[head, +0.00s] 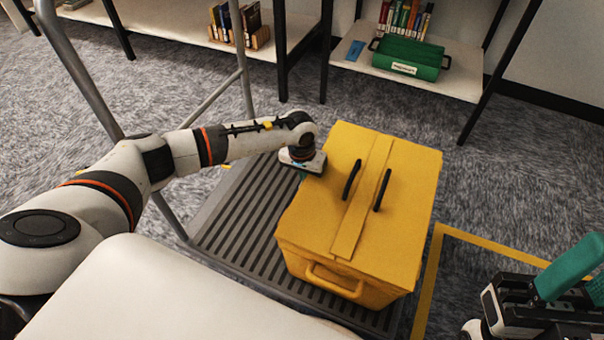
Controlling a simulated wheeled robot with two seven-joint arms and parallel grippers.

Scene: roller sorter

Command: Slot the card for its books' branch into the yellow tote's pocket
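The yellow tote (407,205) sits closed on a grey slatted platform. Its lid has two black handles, and a yellow handle is on its near side. I see no card and no books inside, and its pocket cannot be made out. My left gripper (303,172) is at the tote's left upper edge, pointing down; its fingertips are mostly hidden, with a bit of teal showing below it.
The slatted platform (235,225) has grey metal rails on its left. A green bin (411,57) with a label stands on a low shelf, with a blue card-like piece (355,50) and several books (405,18) by it. More books (240,25) stand on the left shelf. Yellow tape marks the carpet at right.

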